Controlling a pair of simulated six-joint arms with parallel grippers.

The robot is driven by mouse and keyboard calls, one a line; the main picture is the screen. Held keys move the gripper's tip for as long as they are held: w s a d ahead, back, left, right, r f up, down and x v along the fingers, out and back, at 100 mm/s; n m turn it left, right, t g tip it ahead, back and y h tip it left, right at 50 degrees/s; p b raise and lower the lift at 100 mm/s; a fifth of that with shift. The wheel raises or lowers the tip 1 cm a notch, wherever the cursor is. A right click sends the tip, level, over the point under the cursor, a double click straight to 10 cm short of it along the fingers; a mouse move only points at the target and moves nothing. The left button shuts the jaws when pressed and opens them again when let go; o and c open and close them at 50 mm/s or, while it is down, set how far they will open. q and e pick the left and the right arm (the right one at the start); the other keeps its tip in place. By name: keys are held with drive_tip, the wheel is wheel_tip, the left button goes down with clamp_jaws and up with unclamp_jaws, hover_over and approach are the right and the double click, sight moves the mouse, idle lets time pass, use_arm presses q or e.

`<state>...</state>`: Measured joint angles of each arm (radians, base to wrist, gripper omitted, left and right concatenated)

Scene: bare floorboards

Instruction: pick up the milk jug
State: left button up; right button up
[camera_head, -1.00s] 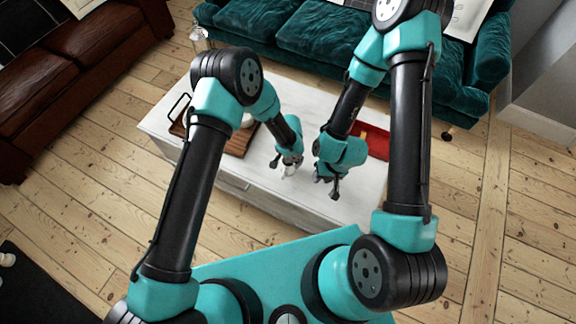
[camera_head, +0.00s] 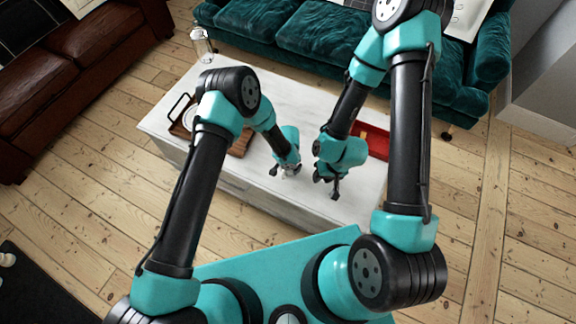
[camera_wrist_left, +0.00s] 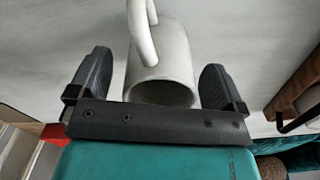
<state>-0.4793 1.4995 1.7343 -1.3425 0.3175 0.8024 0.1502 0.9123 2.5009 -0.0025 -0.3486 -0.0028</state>
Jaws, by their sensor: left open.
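The white milk jug (camera_wrist_left: 165,60) fills the middle of the left wrist view, with its handle (camera_wrist_left: 143,35) towards the camera and its round mouth near the gripper body. My left gripper (camera_wrist_left: 156,66) is open, with one dark finger on each side of the jug. A gap shows between the jug and each finger. In the head view my left gripper (camera_head: 283,170) is low over the white table (camera_head: 260,193), and the jug there is mostly hidden by it. My right gripper (camera_head: 327,184) is above the table to the right, with its fingers apart and nothing seen between them.
A wooden tray (camera_head: 240,143) with a dark handle lies on the table's left part, partly behind my left arm. A red item (camera_head: 378,143) lies at the right. A glass lantern (camera_head: 201,43) stands beyond the table, near a teal sofa (camera_head: 310,38).

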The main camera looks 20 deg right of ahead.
idle(0.4)
use_arm(q)
drive_tip(key=c, duration=1.1)
drive_tip(key=shift+r, duration=1.65)
drive_tip(key=shift+s+a+r, duration=0.1)
drive_tip(key=shift+s+r, duration=0.05)
drive_tip(key=s+a+r, duration=0.1)
drive_tip(key=s+a, duration=0.3)
drive_tip(key=s, duration=1.1)
drive_tip(key=shift+a+r, duration=0.15)
drive_tip(key=shift+r, duration=0.05)
